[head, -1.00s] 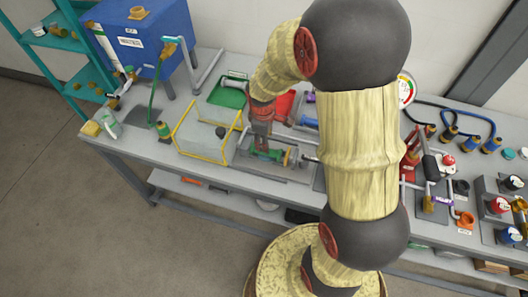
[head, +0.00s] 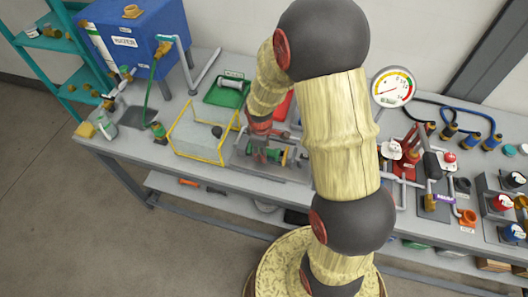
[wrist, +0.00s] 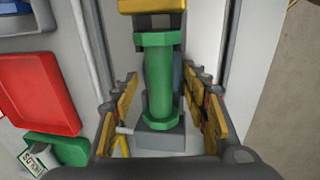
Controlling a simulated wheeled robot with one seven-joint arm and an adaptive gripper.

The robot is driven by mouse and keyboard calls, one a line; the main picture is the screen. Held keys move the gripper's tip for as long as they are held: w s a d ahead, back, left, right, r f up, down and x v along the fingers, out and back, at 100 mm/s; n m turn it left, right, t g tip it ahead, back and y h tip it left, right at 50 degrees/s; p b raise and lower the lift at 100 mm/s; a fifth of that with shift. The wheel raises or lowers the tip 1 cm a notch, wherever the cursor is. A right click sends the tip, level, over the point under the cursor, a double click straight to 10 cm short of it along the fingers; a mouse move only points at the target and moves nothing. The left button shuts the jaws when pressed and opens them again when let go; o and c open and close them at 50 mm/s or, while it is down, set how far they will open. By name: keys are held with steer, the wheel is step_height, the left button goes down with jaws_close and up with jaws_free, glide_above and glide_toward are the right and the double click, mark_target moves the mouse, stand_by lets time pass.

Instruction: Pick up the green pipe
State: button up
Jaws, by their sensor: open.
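The green pipe (wrist: 158,75) is a short flanged cylinder in the wrist view, with a brass-yellow part (wrist: 152,6) at its far end and a grey block (wrist: 160,138) at its near end. My gripper (wrist: 162,108) is open, with one finger on each side of the pipe and visible gaps between. In the head view my gripper (head: 262,156) is down at the green pipe (head: 281,157) on the grey skid, partly covering it. Contact with the pipe cannot be seen.
A yellow-framed clear box (head: 196,138) stands just left of my gripper. A green tray (head: 228,93) and a red tray (head: 283,106) lie behind. A pressure gauge (head: 393,87) and valve fittings stand to the right. The bench's front edge is close.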

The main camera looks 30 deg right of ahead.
steer(key=shift+c, duration=0.6)
jaws_close()
